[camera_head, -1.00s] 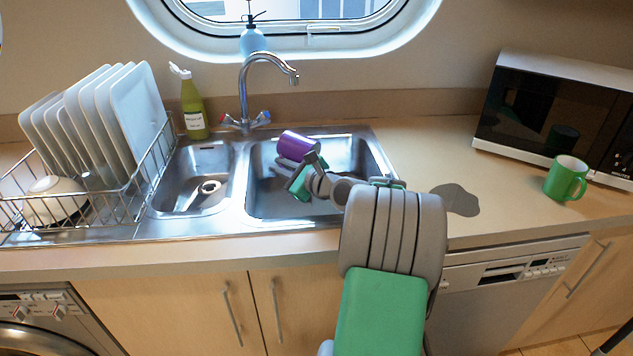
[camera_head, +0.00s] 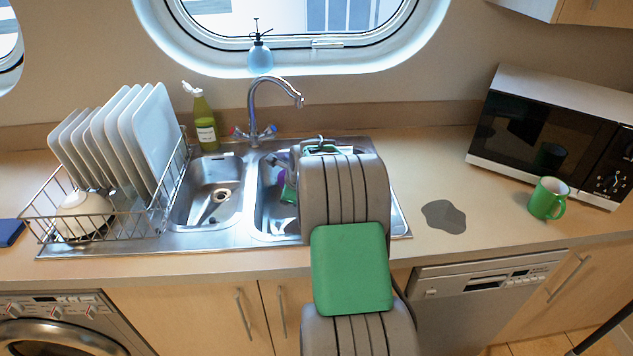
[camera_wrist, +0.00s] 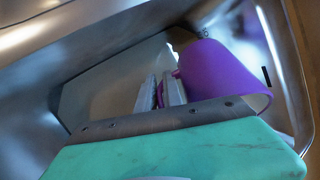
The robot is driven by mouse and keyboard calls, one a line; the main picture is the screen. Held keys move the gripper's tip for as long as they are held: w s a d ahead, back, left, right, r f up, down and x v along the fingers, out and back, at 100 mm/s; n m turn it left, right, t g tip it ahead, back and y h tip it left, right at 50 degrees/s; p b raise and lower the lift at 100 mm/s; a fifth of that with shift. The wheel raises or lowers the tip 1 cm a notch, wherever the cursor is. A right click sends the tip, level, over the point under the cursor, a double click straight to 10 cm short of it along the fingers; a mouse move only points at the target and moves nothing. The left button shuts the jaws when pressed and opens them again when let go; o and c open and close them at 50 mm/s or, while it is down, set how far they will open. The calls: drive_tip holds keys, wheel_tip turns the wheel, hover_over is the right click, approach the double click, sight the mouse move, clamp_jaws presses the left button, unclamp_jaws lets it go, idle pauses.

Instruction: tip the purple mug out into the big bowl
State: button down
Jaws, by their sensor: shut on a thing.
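The purple mug (camera_wrist: 215,72) lies tilted in the wrist view, with its pale rim toward the lower right. My gripper (camera_wrist: 165,88) is shut on its handle, and the metal fingers show at the mug's left side. In the head view only a small purple patch of the mug (camera_head: 281,183) shows, mostly hidden behind my arm. The mug is over or inside the big bowl (camera_head: 268,210), the right-hand basin of the steel sink. My arm covers much of that basin. I cannot see anything coming out of the mug.
The tap (camera_head: 256,110) rises behind the sink, left of my arm. The small basin (camera_head: 212,190) is left of the big one. A dish rack (camera_head: 100,215) with plates stands at far left. A green mug (camera_head: 547,198) and a grey patch (camera_head: 443,215) are on the right counter.

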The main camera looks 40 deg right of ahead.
drive_tip(key=shift+r+g+p, duration=0.2)
drive_tip(key=shift+g+p, duration=0.4)
drive_tip(key=shift+g, duration=0.1)
drive_tip(key=shift+w+f+g+h+p, duration=0.15)
drive_tip(key=shift+f+g+h+p, duration=0.45)
drive_tip(key=shift+g, duration=0.3)
drive_tip(key=w+g+p, duration=0.1)
drive_tip(key=p, duration=0.2)
drive_tip(key=g+h+p, duration=0.1)
drive_tip(key=g+p, duration=0.1)
drive_tip(key=p, duration=0.1)
drive_tip(key=w+n+g+p, duration=0.1)
drive_tip(key=g+p, duration=0.1)
drive_tip(key=p, duration=0.1)
drive_tip(key=shift+w+a+p, duration=0.3)
drive_tip(key=shift+p, duration=0.1)
drive_tip(key=shift+a+f+g+h+p, duration=0.1)
drive_tip(key=shift+g+h+p, duration=0.25)
drive_tip(key=shift+p, duration=0.3)
